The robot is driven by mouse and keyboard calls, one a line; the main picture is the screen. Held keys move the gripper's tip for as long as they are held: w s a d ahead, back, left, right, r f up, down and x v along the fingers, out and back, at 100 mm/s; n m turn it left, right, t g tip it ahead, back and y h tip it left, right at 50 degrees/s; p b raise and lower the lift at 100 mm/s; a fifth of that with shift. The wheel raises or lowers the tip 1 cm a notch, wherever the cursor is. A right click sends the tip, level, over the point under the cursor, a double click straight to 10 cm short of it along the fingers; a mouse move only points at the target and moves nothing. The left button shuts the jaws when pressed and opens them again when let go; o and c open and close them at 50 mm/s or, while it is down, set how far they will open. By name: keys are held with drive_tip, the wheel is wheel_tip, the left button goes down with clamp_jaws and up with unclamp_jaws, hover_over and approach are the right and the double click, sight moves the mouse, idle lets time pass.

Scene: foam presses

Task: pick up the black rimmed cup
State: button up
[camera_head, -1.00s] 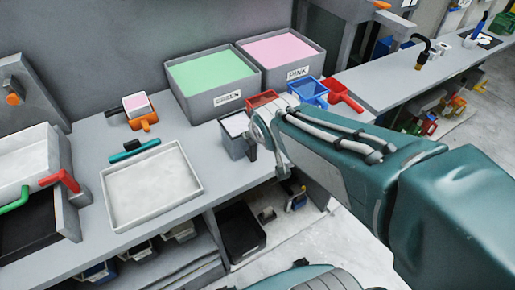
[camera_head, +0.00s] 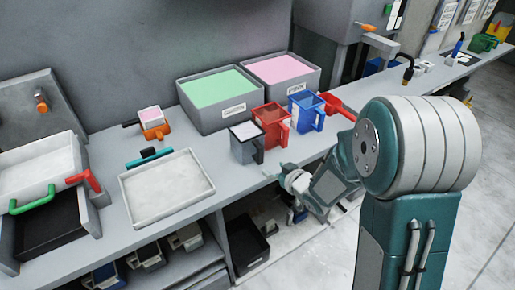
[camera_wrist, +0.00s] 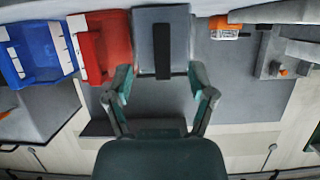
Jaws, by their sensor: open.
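The black rimmed cup (camera_head: 243,150) is grey with a dark rim and stands upright on the bench, left of a red cup. Its dark handle faces the front edge of the bench. It also shows in the wrist view as a grey body (camera_wrist: 145,28) with a black handle (camera_wrist: 162,50) down its middle. My gripper (camera_wrist: 161,72) is open, its two teal fingers spread to either side of the handle. The wrist view does not show clearly how far they are from it. In the head view my gripper (camera_head: 295,182) is by the bench's front edge, partly hidden.
A red cup (camera_head: 271,125) and a blue cup (camera_head: 304,110) stand close to the right. Bins of green (camera_head: 215,88) and pink (camera_head: 279,70) material are behind. A white tray (camera_head: 166,188) is at left. A black bin (camera_head: 245,244) is below the bench.

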sight(261, 161)
drive_tip(key=x, duration=0.9)
drive_tip(key=shift+w+a+f, duration=0.2)
drive_tip(key=shift+a+f, duration=0.05)
clamp_jaws()
